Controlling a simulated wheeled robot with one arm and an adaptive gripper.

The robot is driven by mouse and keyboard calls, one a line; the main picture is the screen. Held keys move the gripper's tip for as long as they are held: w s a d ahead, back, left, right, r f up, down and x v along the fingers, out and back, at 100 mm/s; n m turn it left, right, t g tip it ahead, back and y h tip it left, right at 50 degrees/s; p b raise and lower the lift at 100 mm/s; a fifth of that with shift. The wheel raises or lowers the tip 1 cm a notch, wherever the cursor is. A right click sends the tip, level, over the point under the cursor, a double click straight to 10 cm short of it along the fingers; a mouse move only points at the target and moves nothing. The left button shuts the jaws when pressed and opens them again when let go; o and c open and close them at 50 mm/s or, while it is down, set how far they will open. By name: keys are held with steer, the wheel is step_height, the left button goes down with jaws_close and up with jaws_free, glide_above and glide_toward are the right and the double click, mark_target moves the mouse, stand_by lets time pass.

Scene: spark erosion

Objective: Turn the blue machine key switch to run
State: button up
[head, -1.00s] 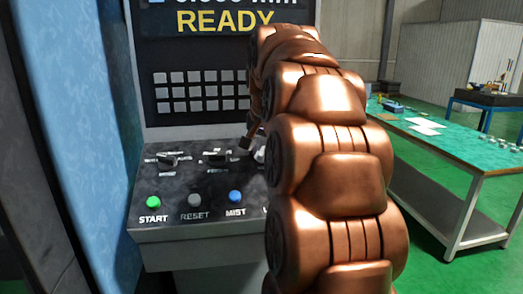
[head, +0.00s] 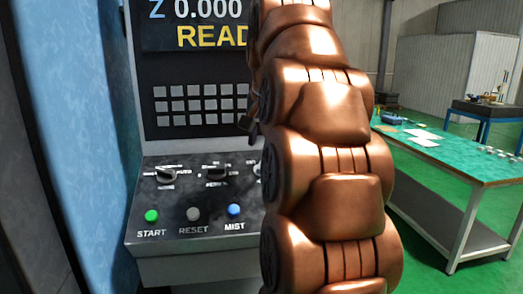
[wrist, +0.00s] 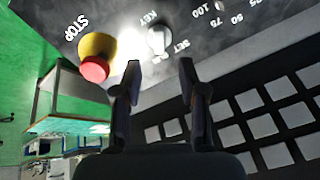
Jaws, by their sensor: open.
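The key switch (wrist: 158,40) is a pale round knob on the dark sloped panel in the wrist view, near the words KEY and SET. Glare on its left washes out the panel there, and I cannot read a RUN mark or tell its setting. My gripper (wrist: 160,64) is open and empty, its two fingertips apart and pointing towards the switch, one to each side of it in the picture. They appear short of the knob, not touching. In the head view, my copper arm covers most of the switch and gripper; only a dark piece of the gripper shows beside the keypad.
A red stop button on a yellow base (wrist: 95,60) sits close left of the switch in the wrist view. Two black selector knobs and START, RESET and MIST buttons line the panel (head: 140,200) in the head view. A keypad (head: 200,105) rises behind. A green-topped table (head: 450,150) stands right.

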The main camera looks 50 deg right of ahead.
steer(key=shift+v, duration=1.65)
steer(key=shift+a, duration=0.1)
steer(key=s+a+f+n+g+y+p, duration=0.1)
steer(key=a+f+n+p, duration=0.1)
steer(key=a+f+n, duration=0.5)
steer(key=s+a+f+g+y+p, duration=0.15)
steer(key=a+f, duration=0.35)
steer(key=a, duration=0.6)
steer(key=s+a+f+n+g+p, duration=0.1)
steer(key=s+a+f+n+p, duration=0.1)
steer(key=s+a+f, duration=0.3)
steer(key=s+a+f+n+g+p, duration=0.2)
steer(key=s+a+f+n, duration=0.2)
steer(key=s+f, duration=0.6)
steer(key=shift+s+a+f+n, duration=0.3)
steer(key=shift+s+a, duration=0.8)
steer(key=shift+s, duration=0.1)
steer(key=shift+d+y, duration=0.1)
steer(key=shift+y, duration=0.15)
